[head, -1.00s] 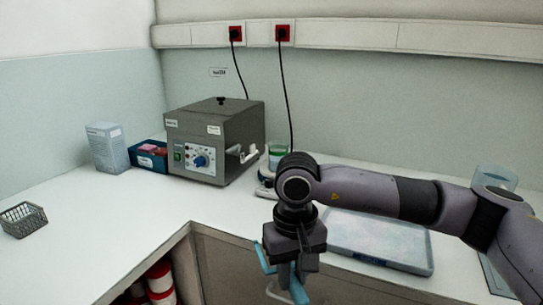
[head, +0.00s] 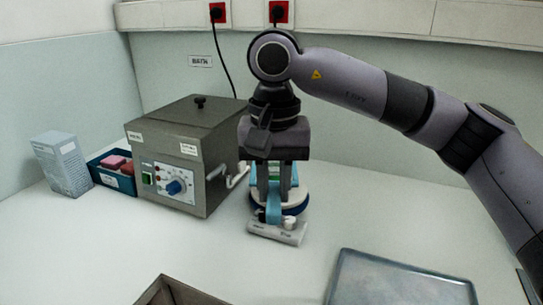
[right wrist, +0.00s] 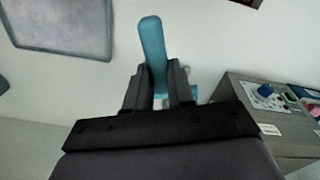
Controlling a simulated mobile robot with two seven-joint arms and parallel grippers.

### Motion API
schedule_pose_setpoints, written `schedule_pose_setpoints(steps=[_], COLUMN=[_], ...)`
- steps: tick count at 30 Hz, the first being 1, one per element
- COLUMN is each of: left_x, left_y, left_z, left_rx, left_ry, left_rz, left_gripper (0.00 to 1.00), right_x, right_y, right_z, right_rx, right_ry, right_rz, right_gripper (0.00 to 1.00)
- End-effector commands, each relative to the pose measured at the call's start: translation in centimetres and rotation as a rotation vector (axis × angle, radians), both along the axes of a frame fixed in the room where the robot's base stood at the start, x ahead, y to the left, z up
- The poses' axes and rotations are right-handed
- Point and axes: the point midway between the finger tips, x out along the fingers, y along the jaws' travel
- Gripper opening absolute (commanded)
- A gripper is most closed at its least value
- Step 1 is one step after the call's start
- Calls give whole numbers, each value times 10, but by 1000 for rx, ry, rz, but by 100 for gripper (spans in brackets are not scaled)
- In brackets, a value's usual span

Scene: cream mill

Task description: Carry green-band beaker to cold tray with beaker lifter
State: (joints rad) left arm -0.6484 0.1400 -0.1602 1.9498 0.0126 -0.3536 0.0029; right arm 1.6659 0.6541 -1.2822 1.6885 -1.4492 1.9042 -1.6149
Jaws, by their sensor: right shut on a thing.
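My right gripper (head: 274,178) is shut on the light blue beaker lifter (head: 273,208) and holds it upright over a white stirrer or hotplate (head: 278,232). The lifter's blue handle also shows between the fingers in the right wrist view (right wrist: 153,55). The green-band beaker is mostly hidden behind the gripper and lifter. I cannot tell whether the lifter is around it or only in front of it. The grey flat tray (head: 400,282), likely the cold tray, lies at the lower right; it shows at the upper left in the right wrist view (right wrist: 62,25). My left gripper is out of view.
A grey water-bath-like box (head: 190,150) with a dial and a white side spout stands just left of the gripper. Left of it are a blue bin (head: 120,180) with pink items and a pale carton (head: 63,165). The counter between stirrer and tray is clear.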

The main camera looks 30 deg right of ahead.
Motion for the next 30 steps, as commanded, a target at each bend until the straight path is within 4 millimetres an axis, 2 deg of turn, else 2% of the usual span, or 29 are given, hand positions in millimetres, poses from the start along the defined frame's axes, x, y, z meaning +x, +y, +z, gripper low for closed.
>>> schedule_pose_setpoints(steps=[3,8,30], left_x=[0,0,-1], left_y=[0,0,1], left_z=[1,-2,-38], left_rx=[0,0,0], left_ry=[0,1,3], left_rz=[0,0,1], left_gripper=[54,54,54], right_x=[0,0,7], right_y=[1,1,-3], right_z=[7,5,-46], right_rx=[0,0,0], right_ry=[-1,0,0], right_rz=[-13,-18,-18], right_gripper=[0,0,0])
